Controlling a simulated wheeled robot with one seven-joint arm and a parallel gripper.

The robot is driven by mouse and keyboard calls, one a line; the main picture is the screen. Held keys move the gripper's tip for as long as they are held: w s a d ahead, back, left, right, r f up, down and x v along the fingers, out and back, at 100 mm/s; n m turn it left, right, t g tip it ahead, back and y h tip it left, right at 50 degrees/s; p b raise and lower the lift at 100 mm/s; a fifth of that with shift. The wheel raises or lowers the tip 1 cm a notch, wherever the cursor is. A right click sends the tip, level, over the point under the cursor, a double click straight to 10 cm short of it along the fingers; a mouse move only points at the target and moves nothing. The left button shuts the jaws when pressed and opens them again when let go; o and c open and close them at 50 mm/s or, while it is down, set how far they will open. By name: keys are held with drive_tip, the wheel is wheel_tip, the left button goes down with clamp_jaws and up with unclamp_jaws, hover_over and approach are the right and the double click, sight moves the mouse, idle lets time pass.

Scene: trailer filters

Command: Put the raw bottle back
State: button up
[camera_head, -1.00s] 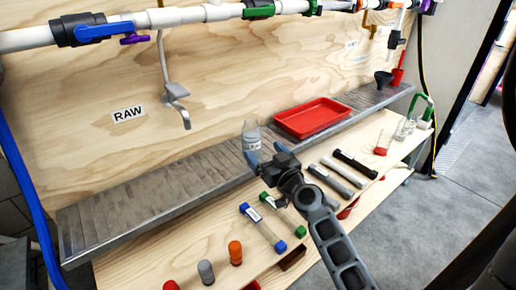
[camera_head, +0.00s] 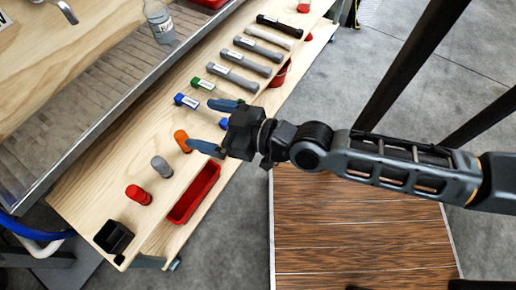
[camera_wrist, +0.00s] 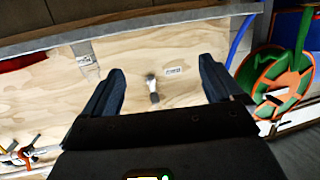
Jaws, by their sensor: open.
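The clear bottle (camera_head: 160,24) with a pale label stands upright on the metal ledge (camera_head: 112,78) at the upper left of the head view. My gripper (camera_head: 214,126) is open and empty. Its blue-grey fingers hang over the wooden shelf, near the blue-capped tube and the orange cap, well apart from the bottle. In the wrist view my open fingers (camera_wrist: 160,90) have nothing between them. Beyond them are the plywood wall, a small label (camera_wrist: 173,71) and a tap (camera_wrist: 153,88). The bottle cannot be made out there.
The wooden shelf (camera_head: 90,200) holds red (camera_head: 138,194), grey (camera_head: 161,166) and orange (camera_head: 182,140) caps, several labelled tubes and a black cup (camera_head: 114,237). A red bin (camera_head: 194,192) hangs at its front edge. Grey floor (camera_head: 236,240) is free beside it.

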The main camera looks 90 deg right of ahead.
drive_tip(key=s+a+r+n+y, duration=0.3)
drive_tip(key=s+a+r+y, duration=0.2)
drive_tip(key=s+a+r, duration=0.2)
drive_tip(key=s+a, duration=0.2)
drive_tip(key=a, duration=0.1)
drive_tip(key=shift+s+r+n, duration=0.2)
drive_tip(key=shift+s+n, duration=0.1)
drive_tip(key=shift+s, duration=0.05)
drive_tip(key=shift+a, duration=0.1)
wheel_tip(320, 180, up, 12)
drive_tip(key=p, duration=1.1)
drive_tip(key=shift+f+p, duration=0.15)
drive_tip(key=shift+p, duration=0.25)
